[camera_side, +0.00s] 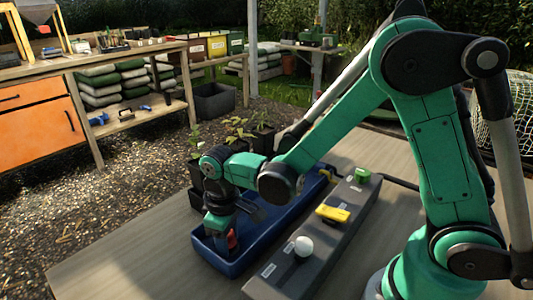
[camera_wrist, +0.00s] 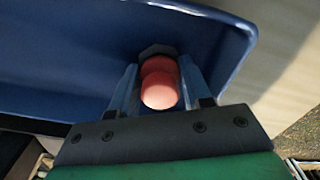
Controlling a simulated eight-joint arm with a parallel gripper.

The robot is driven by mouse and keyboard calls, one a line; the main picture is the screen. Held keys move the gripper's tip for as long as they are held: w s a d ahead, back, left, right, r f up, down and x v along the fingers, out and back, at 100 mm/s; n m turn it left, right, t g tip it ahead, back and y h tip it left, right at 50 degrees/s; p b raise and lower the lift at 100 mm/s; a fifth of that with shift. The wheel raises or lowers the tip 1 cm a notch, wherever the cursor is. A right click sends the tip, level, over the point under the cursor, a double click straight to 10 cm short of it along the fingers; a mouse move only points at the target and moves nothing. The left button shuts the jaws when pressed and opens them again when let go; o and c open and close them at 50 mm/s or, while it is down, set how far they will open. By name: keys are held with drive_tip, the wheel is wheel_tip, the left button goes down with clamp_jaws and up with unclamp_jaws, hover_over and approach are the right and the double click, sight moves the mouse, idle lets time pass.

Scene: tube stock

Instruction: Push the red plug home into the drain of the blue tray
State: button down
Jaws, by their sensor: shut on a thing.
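The red plug (camera_wrist: 160,88) sits between the two fingers of my gripper (camera_wrist: 158,90) in the wrist view. The fingers are shut on it. In the side view the plug (camera_side: 232,238) shows as a small red shape beside my gripper (camera_side: 222,236), low inside the near end of the blue tray (camera_side: 262,237). A dark ring-like part (camera_wrist: 158,50) shows just behind the plug on the tray floor. It looks like the drain, but the plug covers most of it. I cannot tell how deep the plug sits.
Potted plants (camera_side: 240,130) stand close behind the tray. Bare table (camera_side: 130,255) lies to the left.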

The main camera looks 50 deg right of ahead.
drive_tip(key=shift+f, duration=0.4)
drive_tip(key=shift+c, duration=1.5)
unclamp_jaws()
drive_tip(key=shift+r, duration=3.2)
drive_tip(key=s+d+r+m+t, duration=0.4)
drive_tip(key=d+r+t, duration=0.2)
drive_tip(key=d+t, duration=0.1)
drive_tip(key=shift+s+d+r, duration=0.15)
drive_tip(key=shift+s+d, duration=0.1)
drive_tip(key=shift+s, duration=0.15)
